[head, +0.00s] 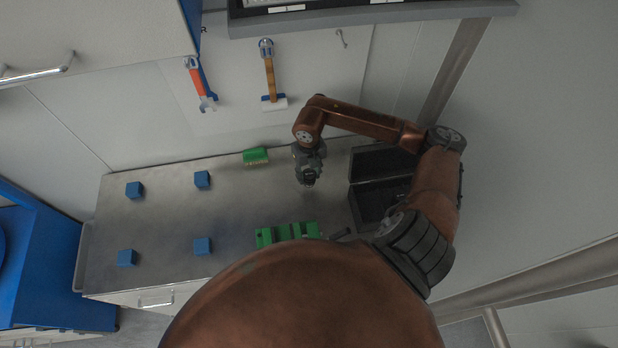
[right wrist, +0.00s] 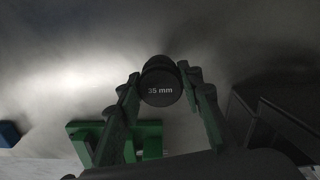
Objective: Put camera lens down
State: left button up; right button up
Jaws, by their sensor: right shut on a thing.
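The camera lens (right wrist: 160,82) is a dark cylinder marked "35 mm" on its end, between the fingers of my right gripper (right wrist: 162,92) in the right wrist view. The gripper is shut on it, and its end faces the wrist camera. In the head view my right gripper (head: 308,182) is over the metal table (head: 240,185), left of the open black case. The lens is too small and dark to make out clearly there. I cannot tell whether the lens touches the table. My left gripper is not in view.
The open black case (head: 363,205) stands right of the gripper. A green slotted holder (head: 290,232) is at the table's front; a green brush-like piece (head: 255,156) lies at the back. Several blue cubes, including one at back left (head: 134,190), stand on the left. Table between is clear.

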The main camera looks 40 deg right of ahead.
notch_tip(320, 180, down, 2)
jog(key=shift+f+p, duration=0.1)
jog(key=shift+p, duration=0.45)
jog(key=shift+w+f, duration=0.1)
jog(key=shift+f, duration=0.3)
jog(key=shift+f, duration=0.1)
jog(key=shift+f, duration=0.15)
jog(key=o, duration=1.3)
